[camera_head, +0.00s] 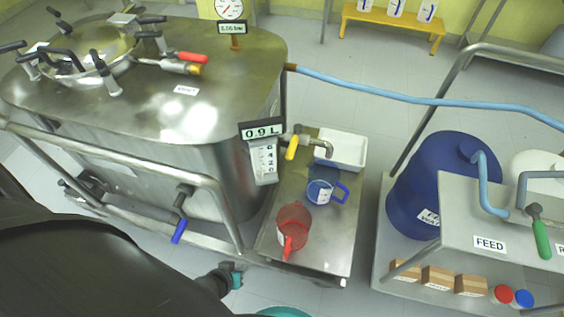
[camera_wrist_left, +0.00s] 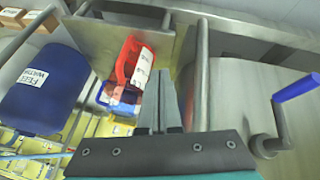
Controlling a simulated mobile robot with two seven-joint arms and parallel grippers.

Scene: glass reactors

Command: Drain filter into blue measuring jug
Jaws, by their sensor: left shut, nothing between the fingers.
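The steel filter vessel (camera_head: 150,85) stands at the left in the head view, with a 0.9 L readout at its side. My right gripper is not in view.
A red jug (camera_head: 293,224) stands in front of the blue one, and a white tray (camera_head: 345,150) behind. A blue-handled valve (camera_head: 180,222) hangs at the vessel's lower side. A steel rail (camera_head: 120,157) runs before the vessel. A blue drum (camera_head: 430,185) stands right.

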